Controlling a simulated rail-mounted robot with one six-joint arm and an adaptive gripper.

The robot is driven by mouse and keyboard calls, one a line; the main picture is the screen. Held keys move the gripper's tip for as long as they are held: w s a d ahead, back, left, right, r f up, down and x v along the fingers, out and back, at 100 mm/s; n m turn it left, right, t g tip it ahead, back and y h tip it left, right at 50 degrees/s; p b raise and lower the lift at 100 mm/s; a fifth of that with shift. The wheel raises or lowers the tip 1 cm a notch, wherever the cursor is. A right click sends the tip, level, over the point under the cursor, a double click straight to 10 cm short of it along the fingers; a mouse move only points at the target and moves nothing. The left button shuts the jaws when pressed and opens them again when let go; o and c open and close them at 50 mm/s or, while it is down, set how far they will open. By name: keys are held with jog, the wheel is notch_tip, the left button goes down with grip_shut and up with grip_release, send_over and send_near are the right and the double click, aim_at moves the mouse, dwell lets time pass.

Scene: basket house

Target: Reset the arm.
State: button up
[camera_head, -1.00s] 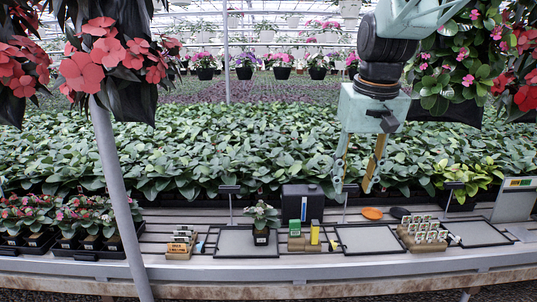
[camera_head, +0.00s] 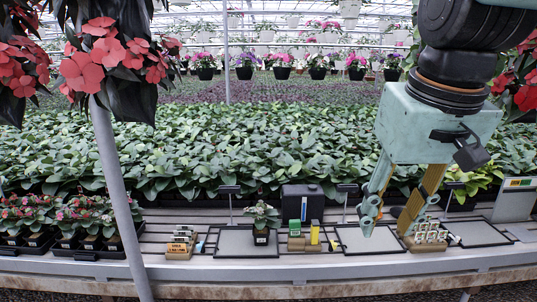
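My gripper (camera_head: 385,233) hangs from the upper right, fingers pointing down. It is closer to the camera than the bench, and its fingers are spread apart with nothing between them.
A potted plant (camera_head: 262,217) stands on the left framed tray (camera_head: 226,243). Flower trays (camera_head: 85,224) and a grey post (camera_head: 118,190) are at left. Red flowers hang above.

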jog(key=s+f, duration=0.4)
jog(key=s, duration=1.2)
jog(key=shift+s+f+t, duration=0.2)
jog(key=shift+s+t, duration=0.1)
jog(key=shift+s, duration=0.05)
